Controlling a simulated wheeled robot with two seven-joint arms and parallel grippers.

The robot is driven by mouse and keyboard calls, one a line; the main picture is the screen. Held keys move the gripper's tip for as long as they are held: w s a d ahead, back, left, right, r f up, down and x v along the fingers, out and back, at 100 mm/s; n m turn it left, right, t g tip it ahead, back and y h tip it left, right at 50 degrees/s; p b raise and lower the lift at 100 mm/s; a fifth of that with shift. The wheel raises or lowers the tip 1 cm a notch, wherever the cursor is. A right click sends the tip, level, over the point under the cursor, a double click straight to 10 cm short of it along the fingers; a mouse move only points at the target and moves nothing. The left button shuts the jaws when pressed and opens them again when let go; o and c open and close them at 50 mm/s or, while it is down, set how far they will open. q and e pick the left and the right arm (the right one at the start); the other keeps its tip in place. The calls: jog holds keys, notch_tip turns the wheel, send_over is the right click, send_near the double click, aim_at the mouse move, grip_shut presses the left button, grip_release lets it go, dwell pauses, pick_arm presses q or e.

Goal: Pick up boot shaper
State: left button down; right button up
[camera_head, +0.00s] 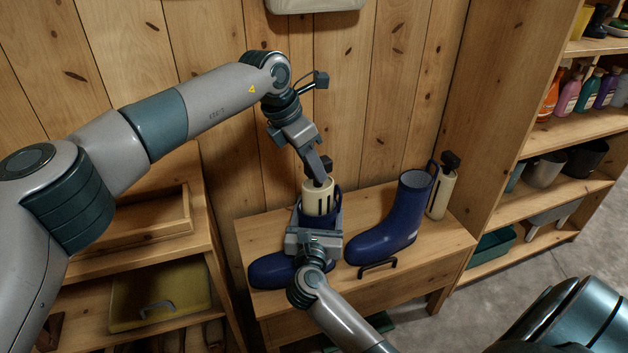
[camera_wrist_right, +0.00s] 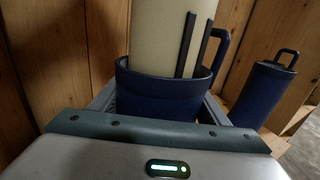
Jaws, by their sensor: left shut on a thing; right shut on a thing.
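A cream boot shaper (camera_head: 319,198) with dark slots and a dark knob stands upright in the shaft of the left blue boot (camera_head: 270,271) on the wooden bench. My left gripper (camera_head: 319,176) comes down from above and is shut on the shaper's top; the fingers partly hide the knob. My right gripper (camera_head: 319,218) is shut around the left boot's shaft from the front. In the right wrist view, the shaper (camera_wrist_right: 160,40) rises out of the boot's rim (camera_wrist_right: 165,98) between my fingers. The lower part of the shaper is hidden inside the boot.
A second blue boot (camera_head: 395,228) stands to the right on the bench (camera_head: 425,268), with another cream shaper (camera_head: 441,196) behind it. A dark handle (camera_head: 378,267) is at the bench front. A wooden shelf (camera_head: 532,141) stands right, a cabinet with a yellow bin (camera_head: 180,287) left. The plank wall is close behind.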

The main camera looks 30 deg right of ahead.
aim_at(317, 211)
pick_arm(q)
jog(key=shift+r, duration=0.5)
pick_arm(e)
jog(key=o, duration=1.4)
jog(key=shift+o, duration=0.2)
jog(key=shift+f, duration=0.1)
jog(key=v, duration=1.2)
notch_tip(317, 211, up, 6)
jog(key=p, duration=0.5)
jog(key=shift+f, duration=0.2)
pick_arm(q)
notch_tip(317, 211, up, 14)
pick_arm(e)
jog(key=shift+f, duration=0.1)
